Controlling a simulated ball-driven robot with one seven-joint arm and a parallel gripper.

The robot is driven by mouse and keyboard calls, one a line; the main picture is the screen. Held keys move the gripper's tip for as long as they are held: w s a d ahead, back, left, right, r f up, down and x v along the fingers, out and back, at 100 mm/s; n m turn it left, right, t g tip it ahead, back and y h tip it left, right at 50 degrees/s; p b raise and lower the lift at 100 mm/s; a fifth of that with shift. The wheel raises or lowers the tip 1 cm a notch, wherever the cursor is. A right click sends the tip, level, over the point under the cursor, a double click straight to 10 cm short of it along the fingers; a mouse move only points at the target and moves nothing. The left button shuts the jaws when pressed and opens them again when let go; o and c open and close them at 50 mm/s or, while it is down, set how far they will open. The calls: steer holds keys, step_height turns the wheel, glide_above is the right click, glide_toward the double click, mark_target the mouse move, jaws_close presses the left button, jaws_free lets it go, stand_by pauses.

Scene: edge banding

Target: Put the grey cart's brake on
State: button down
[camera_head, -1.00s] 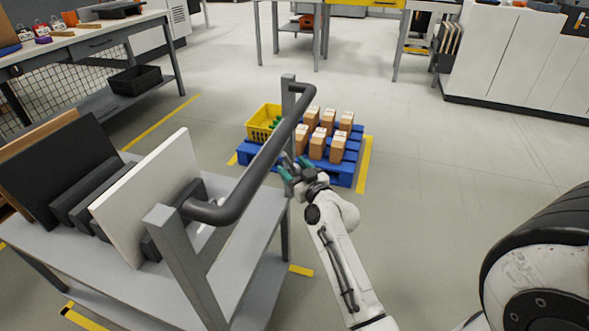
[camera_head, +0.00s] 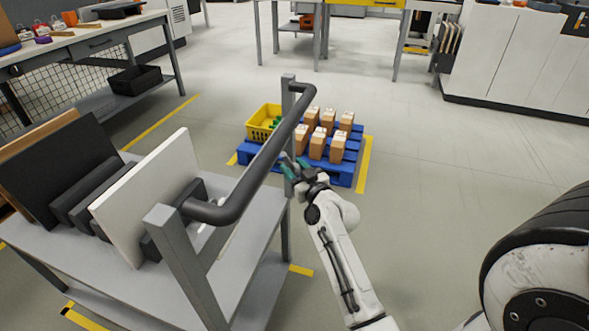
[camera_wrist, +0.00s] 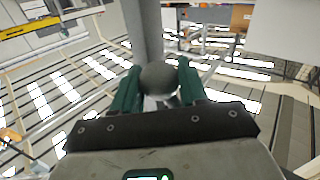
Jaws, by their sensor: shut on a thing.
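The grey cart (camera_head: 240,229) stands at the left in the head view, with a dark bar handle (camera_head: 257,170) between two grey posts. My gripper (camera_head: 292,168) is at the cart's far right post, beyond the bar handle. In the wrist view, its green fingers (camera_wrist: 160,84) are on both sides of a dark grey ball knob (camera_wrist: 159,76) and shut on it. A grey post (camera_wrist: 143,28) rises behind the knob. The knob is hidden in the head view, and whether it belongs to the brake cannot be read from its shape alone.
Panels (camera_head: 147,198) stand on the cart's top. A blue pallet (camera_head: 342,176) with several cartons and a yellow crate (camera_head: 259,123) lies just beyond my gripper. A workbench (camera_head: 100,42) is at the back left. Open floor lies to the right.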

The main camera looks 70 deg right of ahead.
steer(key=s+a+m+g+y+p, duration=0.1)
steer(key=a+m+g+y+p, duration=0.3)
steer(key=a+p, duration=1.3)
steer(key=shift+s+m+y+p, duration=0.2)
steer(key=shift+m+y+p, duration=2.2)
steer(key=shift+p, duration=2.75)
steer(key=shift+a, duration=0.1)
steer(key=c, duration=0.7)
jaws_free()
